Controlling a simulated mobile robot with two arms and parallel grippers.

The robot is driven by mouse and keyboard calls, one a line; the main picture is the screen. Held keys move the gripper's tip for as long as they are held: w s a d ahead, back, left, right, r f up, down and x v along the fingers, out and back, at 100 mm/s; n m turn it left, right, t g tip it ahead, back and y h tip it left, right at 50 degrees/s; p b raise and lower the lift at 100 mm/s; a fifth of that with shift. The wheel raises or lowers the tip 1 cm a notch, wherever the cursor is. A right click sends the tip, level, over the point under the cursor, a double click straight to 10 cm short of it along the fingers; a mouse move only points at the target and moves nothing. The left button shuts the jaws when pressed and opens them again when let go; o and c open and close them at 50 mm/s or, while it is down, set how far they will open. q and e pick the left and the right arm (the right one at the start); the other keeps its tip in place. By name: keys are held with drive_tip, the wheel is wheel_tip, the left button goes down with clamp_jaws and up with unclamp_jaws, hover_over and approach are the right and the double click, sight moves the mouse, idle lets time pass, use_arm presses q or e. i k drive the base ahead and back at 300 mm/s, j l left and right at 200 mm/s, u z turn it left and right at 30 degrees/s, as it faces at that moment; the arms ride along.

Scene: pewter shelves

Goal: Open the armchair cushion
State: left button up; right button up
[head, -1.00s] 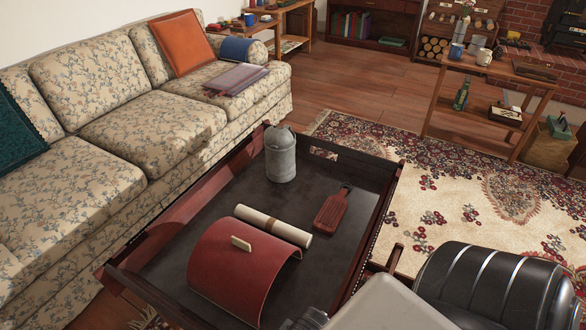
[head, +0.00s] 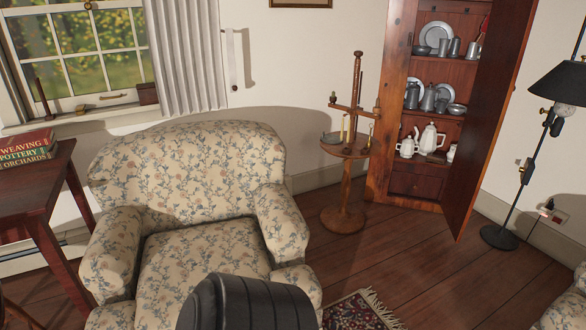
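A floral armchair (head: 190,165) stands in front of me, left of the middle, with a cream fabric and a blue and rust flower pattern. Its seat cushion (head: 200,250) lies flat between the two arms. The cushion's front part is hidden behind a dark ribbed part of my own body at the bottom of the picture. Neither of my grippers shows in the head view.
A dark side table (head: 40,195) with books (head: 25,148) stands left of the armchair. A wooden candle stand (head: 345,185) is on its right. A cupboard (head: 420,185) with an open door (head: 490,120) and a black floor lamp (head: 500,236) stand further right. Wooden floor lies clear between them.

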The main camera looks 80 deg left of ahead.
sight(173, 262)
drive_tip(key=u, duration=2.2)
